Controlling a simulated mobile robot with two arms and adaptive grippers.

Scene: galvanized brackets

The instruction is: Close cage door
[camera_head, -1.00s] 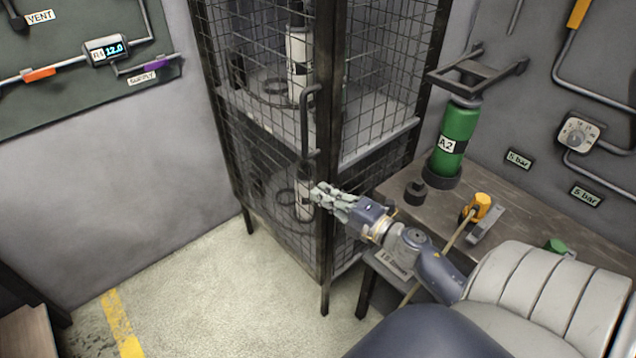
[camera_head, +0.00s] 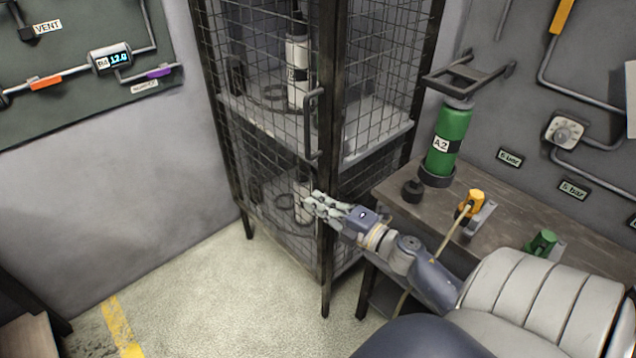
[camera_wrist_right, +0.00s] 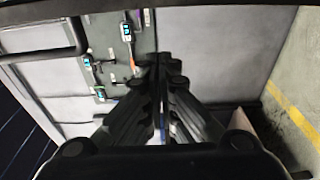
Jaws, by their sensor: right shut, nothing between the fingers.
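The dark metal cage (camera_head: 329,240) with wire mesh stands in the middle of the head view. Its front mesh door, with a vertical bar handle (camera_head: 311,125), appears to lie against the frame; whether it is latched I cannot tell. My right gripper (camera_head: 312,205) is shut and empty, in front of the cage near its front corner post, below the handle. In the right wrist view its fingers (camera_wrist_right: 162,75) are together, and a dark bar that looks like the handle (camera_wrist_right: 75,45) shows at upper left. My left gripper is not in view.
White cylinders (camera_head: 297,75) stand inside the cage. A workbench (camera_head: 400,190) at right holds a green A2 cylinder (camera_head: 450,125) and a yellow-handled tool (camera_head: 472,202). A pipe panel (camera_head: 75,90) is on the left wall. The floor (camera_head: 210,310) in front is clear.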

